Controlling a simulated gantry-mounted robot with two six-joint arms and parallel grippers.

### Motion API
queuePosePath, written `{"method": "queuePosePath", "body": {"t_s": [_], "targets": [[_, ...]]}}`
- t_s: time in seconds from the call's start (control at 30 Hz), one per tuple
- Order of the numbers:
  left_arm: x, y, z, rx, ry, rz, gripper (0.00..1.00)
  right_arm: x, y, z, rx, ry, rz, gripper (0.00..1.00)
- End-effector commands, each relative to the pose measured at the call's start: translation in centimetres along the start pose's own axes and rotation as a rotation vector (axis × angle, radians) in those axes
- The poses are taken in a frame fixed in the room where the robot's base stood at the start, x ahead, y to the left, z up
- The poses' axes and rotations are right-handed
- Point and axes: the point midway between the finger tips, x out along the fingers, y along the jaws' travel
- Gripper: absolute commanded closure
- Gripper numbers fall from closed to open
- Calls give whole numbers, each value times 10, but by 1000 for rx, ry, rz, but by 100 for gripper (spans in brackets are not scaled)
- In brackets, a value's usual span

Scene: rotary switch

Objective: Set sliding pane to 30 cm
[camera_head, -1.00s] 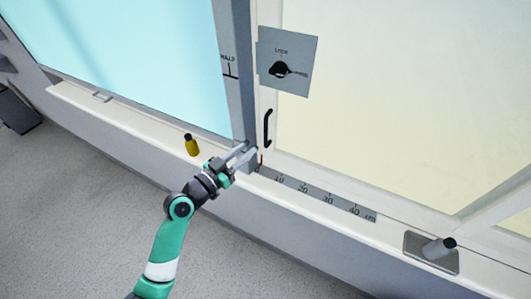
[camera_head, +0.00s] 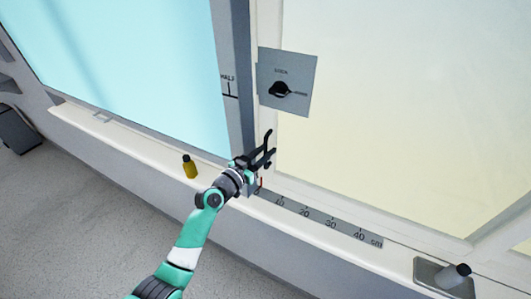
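The cream sliding pane (camera_head: 390,110) fills the right of the view. Its dark vertical handle (camera_head: 268,140) is near its left edge. A grey scale strip (camera_head: 318,219) marked 10 to 40 cm runs along the sill, with a small orange mark (camera_head: 261,182) left of the 10. A grey plate (camera_head: 300,66) on the pane carries a black rotary knob (camera_head: 280,90) below the word LOCK. My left gripper (camera_head: 262,154) is at the handle. Its fingers overlap the handle, so whether they are open or shut on it is unclear. My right gripper is not in view.
A yellow bottle (camera_head: 190,168) with a dark cap stands on the sill (camera_head: 125,133) left of my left gripper. A grey plate with a dark-tipped peg (camera_head: 452,275) is at the lower right. A grey post (camera_head: 232,65) and a blue pane (camera_head: 130,65) are at the left.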

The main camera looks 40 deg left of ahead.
Motion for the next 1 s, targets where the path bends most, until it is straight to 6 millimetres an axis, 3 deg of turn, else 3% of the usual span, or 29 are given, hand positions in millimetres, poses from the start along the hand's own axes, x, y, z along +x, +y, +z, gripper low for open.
{"method": "queuePosePath", "body": {"t_s": [0.27, 0.43, 1.0], "targets": [[2, 0, -1, 0, 1, 0, 72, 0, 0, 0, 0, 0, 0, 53], [2, 0, -1, 0, 0, 0, 100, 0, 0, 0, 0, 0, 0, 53], [2, 0, 0, 0, 0, 0, 100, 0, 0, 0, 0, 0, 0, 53]]}}
